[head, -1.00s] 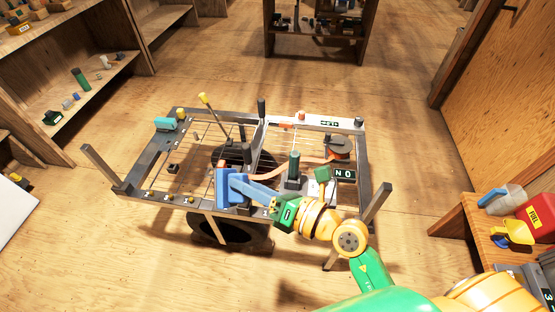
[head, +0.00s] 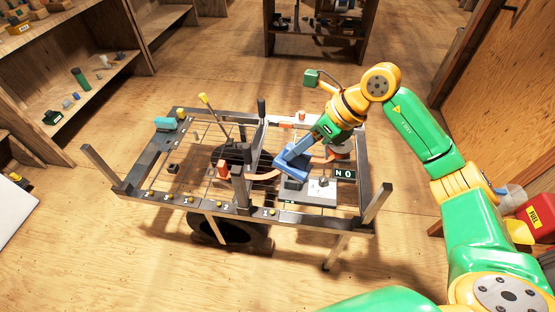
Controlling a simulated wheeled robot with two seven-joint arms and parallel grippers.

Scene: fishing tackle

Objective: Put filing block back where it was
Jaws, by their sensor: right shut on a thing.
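My right gripper (head: 289,164), with blue fingers, comes in from the right over the right half of the metal frame rack (head: 150,150). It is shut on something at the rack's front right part. A small grey block (head: 293,184) shows just under the fingers and looks like the held filing block; the fingers hide much of it. I cannot tell whether it touches the light grey plate (head: 322,197) beside it. My left gripper is out of view.
An upright dark post (head: 240,187) and an orange piece (head: 222,170) stand left of the gripper. A yellow-tipped rod (head: 210,108) rises at the back left. A red container (head: 538,220) stands at far right.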

